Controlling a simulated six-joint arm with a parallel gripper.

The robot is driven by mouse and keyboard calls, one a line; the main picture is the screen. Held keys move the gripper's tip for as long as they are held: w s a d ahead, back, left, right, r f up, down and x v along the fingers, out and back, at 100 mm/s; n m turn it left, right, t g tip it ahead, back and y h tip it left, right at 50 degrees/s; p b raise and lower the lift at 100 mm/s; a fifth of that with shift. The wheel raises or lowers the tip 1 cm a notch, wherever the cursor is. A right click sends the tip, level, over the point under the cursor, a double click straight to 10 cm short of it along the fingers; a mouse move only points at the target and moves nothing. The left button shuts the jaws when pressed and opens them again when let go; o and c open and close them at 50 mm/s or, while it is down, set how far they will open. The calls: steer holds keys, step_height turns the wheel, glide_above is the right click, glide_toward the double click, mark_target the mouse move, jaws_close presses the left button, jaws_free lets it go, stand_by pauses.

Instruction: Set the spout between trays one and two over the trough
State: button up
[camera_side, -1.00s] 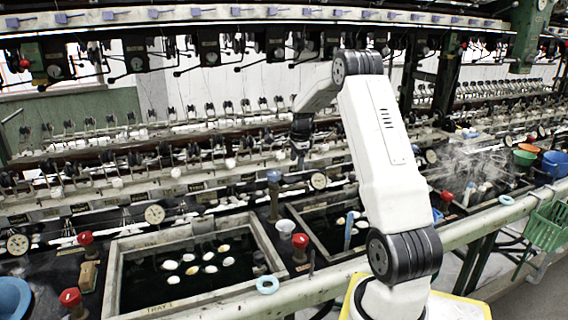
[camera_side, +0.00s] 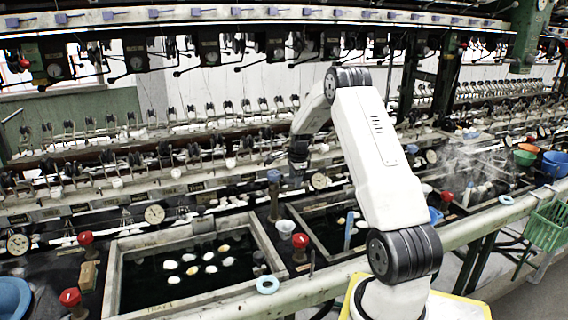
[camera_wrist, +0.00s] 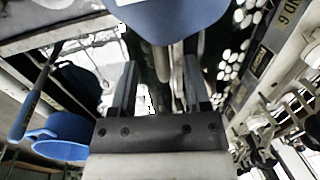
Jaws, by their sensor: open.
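Tray one (camera_side: 112,290) is a framed basin of dark water with several pale cocoons, front left. Tray two (camera_side: 305,232) is a similar basin to its right, partly hidden by my arm. Between them, toward the back, stands the spout (camera_side: 274,177), a blue top on a dark upright post. My gripper (camera_side: 298,165) is just right of the blue top in the side view. In the wrist view, my open, empty gripper (camera_wrist: 160,68) has its fingers apart, with a large blue top (camera_wrist: 175,15) ahead, apparently the spout's. I cannot make out the trough.
A pale blue ring (camera_side: 267,284) lies on the front rail. Reeling machinery (camera_side: 160,170) lines the back.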

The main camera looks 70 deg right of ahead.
mark_target(290, 190)
steer(key=shift+w+d+f, duration=0.1)
steer(key=shift+f, duration=0.6)
steer(key=shift+w+d+f, duration=0.1)
steer(key=shift+f, duration=0.55)
jaws_close()
stand_by(0.5)
